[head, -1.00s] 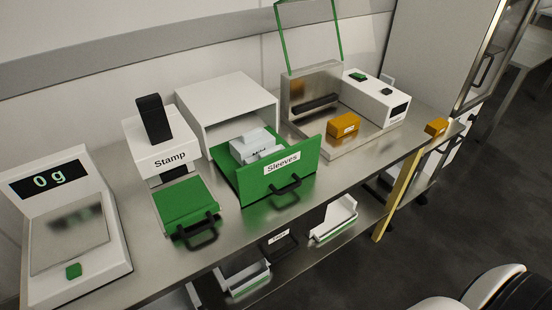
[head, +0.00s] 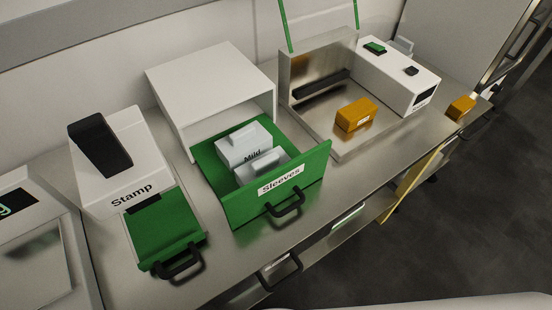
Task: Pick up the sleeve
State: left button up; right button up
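The sleeves (head: 243,146) are pale white-grey pieces in an open green drawer labelled "Sleeves" (head: 305,190), near the middle of the head view. The rear one bears the word "Mild". A second pale piece (head: 262,165) sits in front of it, close behind the drawer front. The drawer is pulled out of a white box (head: 205,85). Neither of my grippers shows in the head view.
A stamp machine (head: 115,165) with a green tray stands to the left, beside a scale (head: 40,260). To the right, an orange block (head: 357,115) lies in a metal tray by a white device (head: 400,75). Another orange block (head: 461,106) is near the counter's right end.

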aim_at(252, 170)
jog(key=u, duration=0.6)
jog(key=k+l+u, duration=0.1)
jog(key=l+u, duration=0.2)
jog(key=k+l+u, duration=0.15)
jog(key=l+u, duration=0.2)
jog(key=l, duration=0.2)
jog(key=k+l+u, duration=0.3)
jog(key=l, duration=0.25)
